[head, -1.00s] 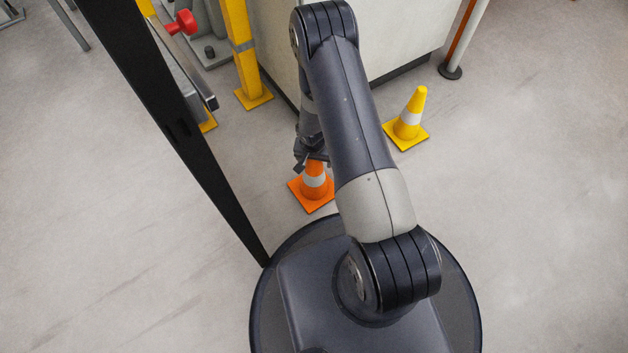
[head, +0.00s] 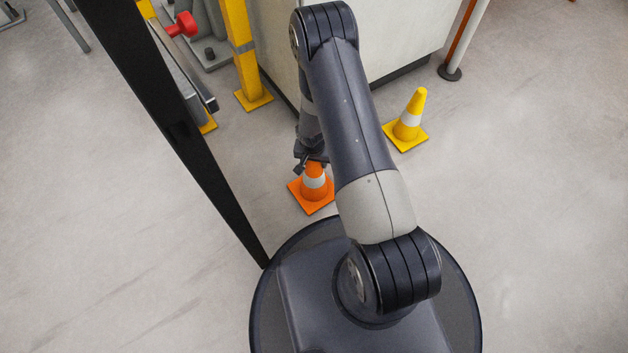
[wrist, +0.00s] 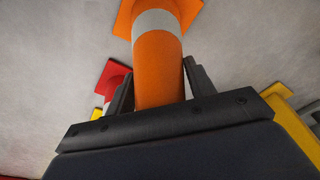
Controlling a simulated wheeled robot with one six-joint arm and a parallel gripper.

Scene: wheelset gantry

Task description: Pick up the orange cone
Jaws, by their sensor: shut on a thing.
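The orange cone (head: 316,193) with a white band stands upright on the floor, just in front of my base in the head view. My gripper (head: 312,162) is at its upper part from above. In the wrist view the cone (wrist: 159,66) lies between the two fingers of my gripper (wrist: 158,86), with its base away from the camera. The gripper is shut on the cone. My arm hides part of the gripper in the head view.
A yellow cone (head: 408,122) stands right of my arm. A pale cabinet (head: 400,35) and a yellow post (head: 240,50) are behind. A red cone (wrist: 112,78) shows in the wrist view. Open floor lies left and right.

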